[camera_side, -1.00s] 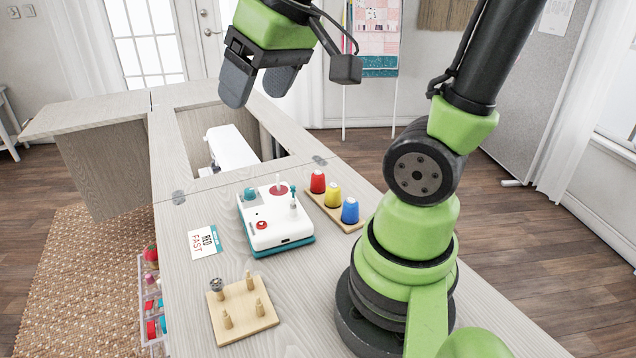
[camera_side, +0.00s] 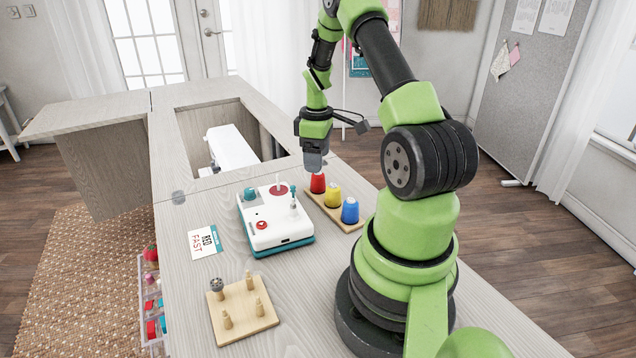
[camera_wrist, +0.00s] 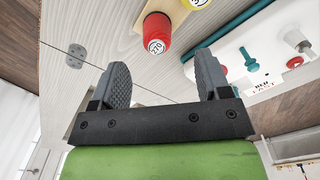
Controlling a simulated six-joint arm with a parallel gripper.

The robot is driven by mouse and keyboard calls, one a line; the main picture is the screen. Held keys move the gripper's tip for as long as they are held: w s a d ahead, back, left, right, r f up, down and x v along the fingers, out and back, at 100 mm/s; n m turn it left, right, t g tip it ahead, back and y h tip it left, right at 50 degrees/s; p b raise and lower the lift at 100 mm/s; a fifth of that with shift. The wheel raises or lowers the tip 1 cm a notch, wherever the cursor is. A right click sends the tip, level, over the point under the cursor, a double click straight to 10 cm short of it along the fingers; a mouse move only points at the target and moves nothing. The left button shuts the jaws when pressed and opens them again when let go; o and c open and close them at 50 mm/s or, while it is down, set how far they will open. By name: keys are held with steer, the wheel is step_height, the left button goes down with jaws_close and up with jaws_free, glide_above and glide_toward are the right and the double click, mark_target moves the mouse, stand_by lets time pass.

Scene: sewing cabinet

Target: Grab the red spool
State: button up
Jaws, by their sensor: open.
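The red spool (camera_side: 317,184) stands upright at the far end of a wooden rack, beside the yellow spool (camera_side: 333,194). My gripper (camera_side: 315,168) is just above the red spool in the side view and hides its top. In the wrist view the red spool (camera_wrist: 157,33) shows its round white label, beyond the two fingers and between their lines. My gripper (camera_wrist: 162,82) is open and empty there, with a gap between fingers and spool. Whether the fingers touch the spool cannot be told from the side view.
The blue spool (camera_side: 350,211) stands at the near end of the rack (camera_side: 345,225). A white and teal machine (camera_side: 275,222) is left of the rack. A pegged wooden board (camera_side: 243,318) and a printed card (camera_side: 205,242) lie on the cabinet top. Bare wood lies around them.

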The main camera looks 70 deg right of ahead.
mark_target(318, 176)
step_height(318, 176, down, 7)
steer(key=shift+d+r, duration=0.1)
steer(key=shift+d, duration=0.05)
steer(key=shift+c, duration=0.5)
steer(key=c, duration=0.9)
